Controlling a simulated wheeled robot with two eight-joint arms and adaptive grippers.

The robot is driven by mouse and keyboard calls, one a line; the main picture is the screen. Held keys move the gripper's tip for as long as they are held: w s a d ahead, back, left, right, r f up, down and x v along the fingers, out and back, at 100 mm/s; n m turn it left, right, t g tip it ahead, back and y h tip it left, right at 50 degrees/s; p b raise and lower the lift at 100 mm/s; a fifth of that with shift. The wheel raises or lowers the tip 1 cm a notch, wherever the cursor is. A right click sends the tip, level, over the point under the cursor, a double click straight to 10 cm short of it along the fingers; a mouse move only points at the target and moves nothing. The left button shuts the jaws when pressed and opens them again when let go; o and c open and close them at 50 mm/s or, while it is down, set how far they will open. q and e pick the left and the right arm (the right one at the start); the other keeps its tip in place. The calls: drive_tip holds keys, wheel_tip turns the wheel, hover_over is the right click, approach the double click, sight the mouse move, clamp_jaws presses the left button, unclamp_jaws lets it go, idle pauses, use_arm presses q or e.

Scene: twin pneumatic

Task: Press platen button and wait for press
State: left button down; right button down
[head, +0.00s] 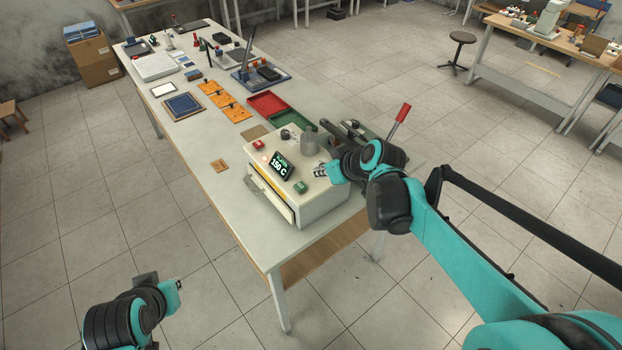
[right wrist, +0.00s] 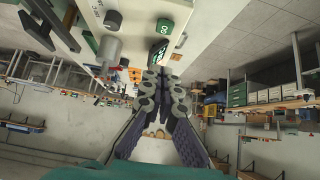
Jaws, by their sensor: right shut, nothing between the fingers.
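The press unit (head: 322,202) is a cream box at the table's near end, with a lit tilted display reading 150 C (head: 283,165). A green button (head: 299,187) sits in front of the display and a red button (head: 257,145) behind it. Which one is the platen button cannot be read. My right gripper (head: 321,170) is shut and empty, above the box top to the right of the display. In the right wrist view its closed fingers (right wrist: 160,76) point toward the box; contact cannot be told. My left gripper (head: 172,286) is low at the left, off the table.
A grey cylinder (head: 309,144) stands on the box top, close to my right gripper. A red-handled lever (head: 402,113) rises behind my right wrist. Red (head: 267,104) and green (head: 290,119) trays lie farther back. The table's left near part is clear.

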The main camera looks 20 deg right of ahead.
drive_tip(key=b, duration=0.2)
hover_over(299, 184)
drive_tip(key=s+d, duration=0.1)
drive_tip(key=s, duration=0.1)
drive_tip(key=f, duration=0.7)
drive_tip(key=shift+s+f, duration=0.1)
drive_tip(key=shift+s, duration=0.1)
wheel_tip(299, 184, down, 2)
drive_tip(key=shift+s+f+b, duration=0.1)
drive_tip(key=shift+f+b, duration=0.1)
drive_tip(key=shift+b, duration=0.3)
drive_tip(key=shift+f, duration=0.6)
drive_tip(key=shift+s, duration=0.1)
